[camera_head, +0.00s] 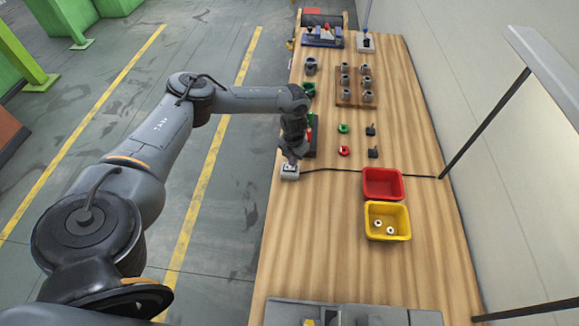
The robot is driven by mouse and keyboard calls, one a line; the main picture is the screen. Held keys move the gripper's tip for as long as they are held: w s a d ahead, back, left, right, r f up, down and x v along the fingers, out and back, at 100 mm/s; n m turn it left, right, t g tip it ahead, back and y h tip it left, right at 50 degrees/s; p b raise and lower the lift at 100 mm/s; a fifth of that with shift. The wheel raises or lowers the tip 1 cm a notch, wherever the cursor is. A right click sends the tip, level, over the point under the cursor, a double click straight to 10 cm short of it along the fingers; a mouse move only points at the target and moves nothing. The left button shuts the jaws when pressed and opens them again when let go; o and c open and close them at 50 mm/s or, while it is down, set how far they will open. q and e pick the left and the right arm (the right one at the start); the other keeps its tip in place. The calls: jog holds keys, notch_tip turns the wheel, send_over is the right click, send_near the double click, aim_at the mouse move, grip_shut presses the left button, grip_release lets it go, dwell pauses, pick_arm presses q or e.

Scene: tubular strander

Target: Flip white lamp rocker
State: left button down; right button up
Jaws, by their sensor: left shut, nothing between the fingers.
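A small white switch box (289,173) sits at the left edge of the wooden bench, with a dark cable running from it to the right. It appears to carry the lamp rocker, which is too small and covered to make out. My left gripper (291,161) points down right over the box, its fingers shut and empty. I cannot tell whether the fingertips touch it. My right gripper is not in view.
On the wooden bench (330,235) stand a red bin (382,183) and a yellow bin (387,221) holding small round parts. Small green, red and black parts lie behind them. A brown block (356,88) holds several grey cylinders. A slanted lamp post (487,122) rises at right.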

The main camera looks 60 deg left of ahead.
pick_arm(q)
jog(key=shift+f, duration=0.2)
dwell(0.3)
jog(key=shift+f+b, duration=0.65)
jog(key=shift+f, duration=0.1)
jog(key=shift+r, duration=0.1)
dwell(0.3)
notch_tip(320, 180, up, 3)
jog(key=p, duration=0.3)
jog(key=shift+r+p, duration=1.95)
